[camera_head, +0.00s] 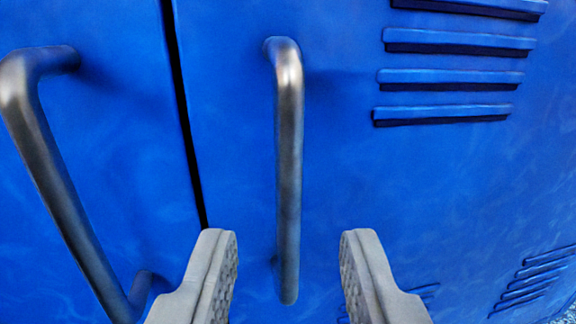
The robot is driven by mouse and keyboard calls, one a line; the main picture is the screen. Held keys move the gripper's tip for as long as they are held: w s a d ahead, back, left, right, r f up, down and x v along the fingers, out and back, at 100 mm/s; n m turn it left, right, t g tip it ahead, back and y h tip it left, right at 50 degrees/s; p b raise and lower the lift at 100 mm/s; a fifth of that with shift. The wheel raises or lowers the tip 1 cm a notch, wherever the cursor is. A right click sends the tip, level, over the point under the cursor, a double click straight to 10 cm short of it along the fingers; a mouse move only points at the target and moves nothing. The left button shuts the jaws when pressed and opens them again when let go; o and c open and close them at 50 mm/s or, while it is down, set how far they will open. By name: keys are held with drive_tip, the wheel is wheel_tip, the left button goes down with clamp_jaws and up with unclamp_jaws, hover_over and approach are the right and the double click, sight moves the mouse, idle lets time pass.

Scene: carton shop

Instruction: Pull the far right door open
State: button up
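A blue metal door (440,190) with louvred vents fills the right side of the view. Its grey metal bar handle (289,160) stands upright near the door's left edge. My gripper (288,250) is open, one finger on each side of the handle's lower part. Neither finger appears to touch the handle, and whether the bar lies fully between the pads in depth I cannot tell. A narrow dark gap separates this door from the one on the left, and the door looks shut.
A second blue door (110,180) lies to the left, with its own bar handle (55,180) slanting down the left side. My left finger is between the two handles. The door face right of my gripper is flat apart from the vent slats (455,78).

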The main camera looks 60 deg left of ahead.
sight(288, 205)
drive_tip(key=shift+x, duration=1.7)
drive_tip(key=shift+c, duration=0.4)
clamp_jaws()
